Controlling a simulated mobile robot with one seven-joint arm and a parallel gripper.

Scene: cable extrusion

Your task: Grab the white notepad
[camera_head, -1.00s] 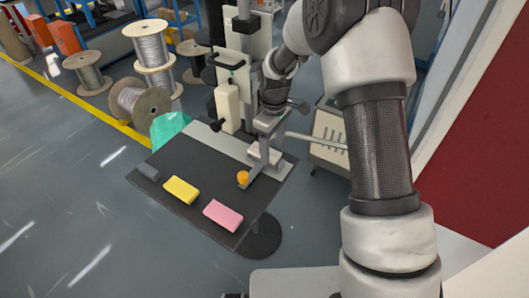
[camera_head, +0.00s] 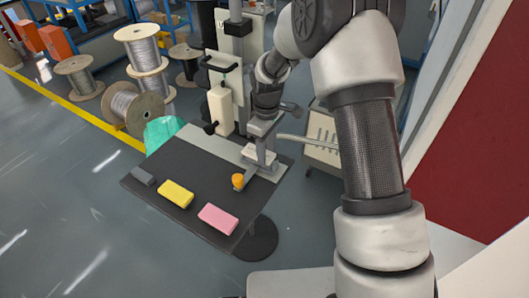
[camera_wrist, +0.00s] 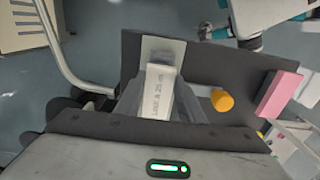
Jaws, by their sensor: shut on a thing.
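The white notepad (camera_wrist: 158,92) is a small pale block with dark printed lettering in the wrist view. It lies between the fingers of my gripper (camera_wrist: 158,106), which is shut on it. In the head view my gripper (camera_head: 259,152) is low over the right part of the dark table (camera_head: 200,165), and the notepad (camera_head: 262,160) shows partly below it. The fingers hide some of its sides. I cannot tell whether it is touching the table.
An orange round object (camera_head: 238,181) sits close to my gripper. A pink block (camera_head: 218,218), a yellow block (camera_head: 175,193) and a grey block (camera_head: 143,176) lie along the near side. A cream-coloured machine column (camera_head: 220,108) stands behind the table.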

